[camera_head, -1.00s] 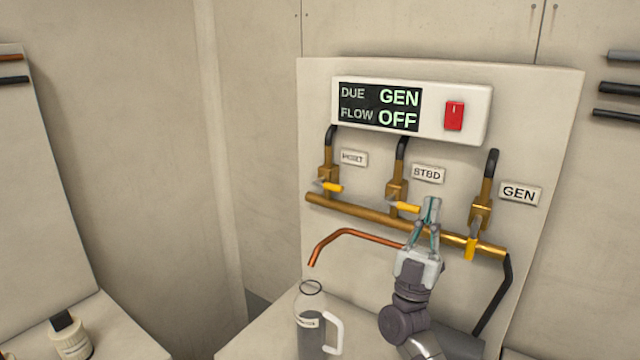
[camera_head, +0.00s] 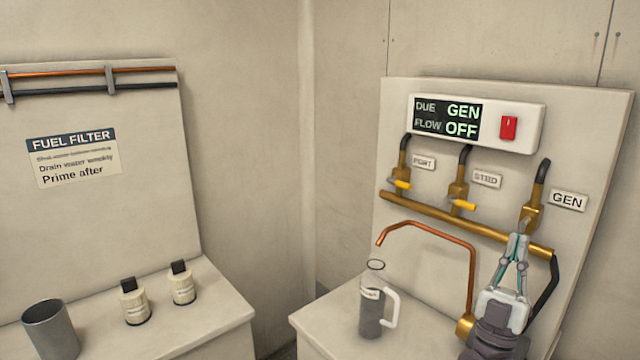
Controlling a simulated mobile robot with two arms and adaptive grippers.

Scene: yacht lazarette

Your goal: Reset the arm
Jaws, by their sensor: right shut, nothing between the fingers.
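My right gripper (camera_head: 517,242) is in front of the valve panel (camera_head: 598,150) at the lower right, pointing up, with its fingers shut and empty. It overlaps the brass manifold pipe (camera_head: 432,212) just below the GEN valve (camera_head: 530,214) and hides that valve's yellow handle. I cannot tell whether it touches the pipe. The yellow handles of the PORT valve (camera_head: 399,187) and the STBD valve (camera_head: 458,192) point sideways to the right. The display (camera_head: 447,119) reads DUE GEN, FLOW OFF. My left gripper is not in view.
A clear jug (camera_head: 371,312) with a white handle stands on the right bench (camera_head: 318,330), below the open end of a bent copper pipe (camera_head: 440,233). A red switch (camera_head: 508,128) is beside the display. The left bench (camera_head: 200,318) holds a grey cup (camera_head: 50,330) and two bottles (camera_head: 135,303).

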